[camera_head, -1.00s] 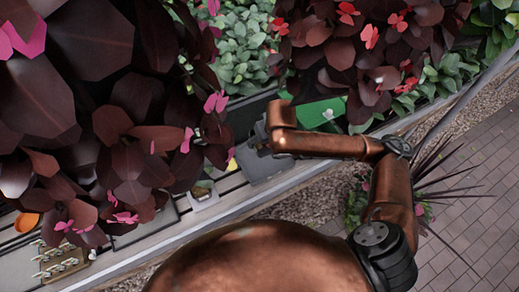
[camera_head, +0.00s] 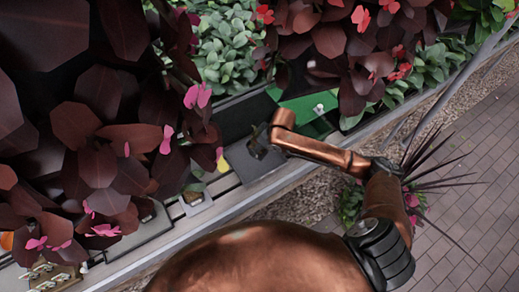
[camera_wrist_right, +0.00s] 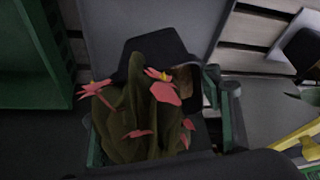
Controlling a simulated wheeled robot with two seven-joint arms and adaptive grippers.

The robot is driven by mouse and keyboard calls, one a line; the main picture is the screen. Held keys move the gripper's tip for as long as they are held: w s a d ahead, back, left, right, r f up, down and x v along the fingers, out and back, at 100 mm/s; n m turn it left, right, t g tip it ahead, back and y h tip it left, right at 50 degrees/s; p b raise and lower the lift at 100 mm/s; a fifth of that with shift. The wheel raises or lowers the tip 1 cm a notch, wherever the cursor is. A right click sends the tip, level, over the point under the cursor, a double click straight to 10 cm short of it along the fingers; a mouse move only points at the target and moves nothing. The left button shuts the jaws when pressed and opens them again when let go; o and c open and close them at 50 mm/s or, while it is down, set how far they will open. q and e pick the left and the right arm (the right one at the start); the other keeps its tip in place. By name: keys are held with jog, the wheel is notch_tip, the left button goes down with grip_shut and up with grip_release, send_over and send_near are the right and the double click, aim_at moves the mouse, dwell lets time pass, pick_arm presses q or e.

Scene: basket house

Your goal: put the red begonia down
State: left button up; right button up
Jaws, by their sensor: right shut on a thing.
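The red begonia (camera_wrist_right: 145,112), with dark green leaves and pinkish-red flowers, is in the middle of the right wrist view. A dark pot-like shape (camera_wrist_right: 150,50) shows behind its leaves. My right gripper (camera_wrist_right: 160,125) is shut on the begonia, with finger parts showing on both sides of the plant. In the head view my right gripper (camera_head: 258,142) is small and dark over a grey tray (camera_head: 262,168); the begonia cannot be made out there. The grey tray also shows behind the plant in the wrist view (camera_wrist_right: 105,25). Contact between pot and tray cannot be told. My left gripper is not in view.
A green crate (camera_head: 302,104) stands beside the grey tray; it also shows in the wrist view (camera_wrist_right: 30,55). Large dark-leaved plants (camera_head: 95,130) fill the left. Red-flowered foliage (camera_head: 350,50) hangs at the upper right. A yellow object (camera_wrist_right: 300,140) lies right of the gripper.

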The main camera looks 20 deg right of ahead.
jog(key=w+f, duration=0.1)
jog(key=w+d+f, duration=0.1)
jog(key=f, duration=0.1)
jog(key=shift+w+d+f, duration=0.15)
jog(key=shift+f, duration=0.1)
jog(key=shift+w+d+f+b, duration=0.1)
jog(key=shift+w+f+b, duration=0.15)
jog(key=shift+f+b, duration=0.05)
notch_tip(320, 180, down, 3)
jog(key=shift+w+d+f, duration=0.1)
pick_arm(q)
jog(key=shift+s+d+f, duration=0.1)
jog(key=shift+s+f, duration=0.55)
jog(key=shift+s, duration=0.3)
pick_arm(e)
jog(key=shift+f, duration=0.1)
jog(key=o, duration=1.4)
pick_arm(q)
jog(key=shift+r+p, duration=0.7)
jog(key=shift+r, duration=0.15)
pick_arm(e)
jog(key=v, duration=1.2)
